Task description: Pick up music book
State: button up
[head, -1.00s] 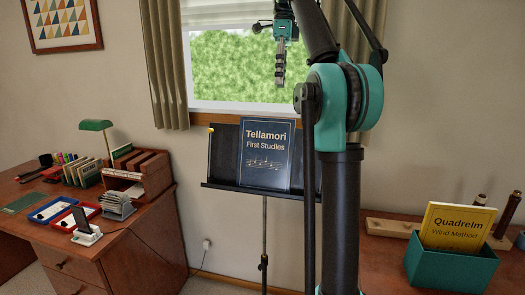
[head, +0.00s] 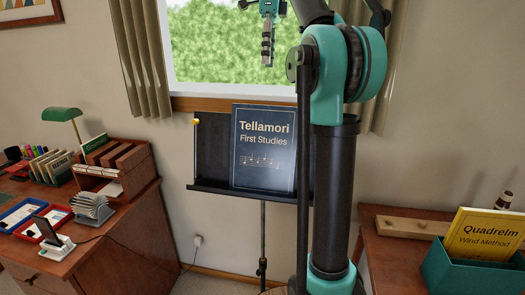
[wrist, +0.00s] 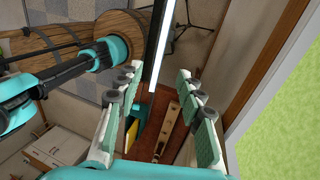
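A dark blue music book (head: 263,150), titled Tellamori First Studies, stands upright on a black music stand (head: 212,152) in the head view. Its cover faces me. My gripper (head: 267,55) is above the book, in front of the window. In the wrist view my gripper (wrist: 160,72) has its two fingers apart with nothing held between them. A thin white edge beside a black strip lies beyond the fingertips there; it looks like the book's top edge on the stand. A yellow book (head: 482,236), Quadrelm Wind Method, stands in a teal box (head: 455,272) at the right.
A desk (head: 125,235) at the left holds a green lamp (head: 62,115), upright books, a wooden organizer (head: 120,165) and trays. A table (head: 385,245) at the right bears a pale wooden piece (head: 410,228). Curtains and a window sill (head: 200,104) are behind the stand.

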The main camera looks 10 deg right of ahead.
jog(key=x, duration=1.4)
jog(key=shift+d, duration=0.2)
grip_shut()
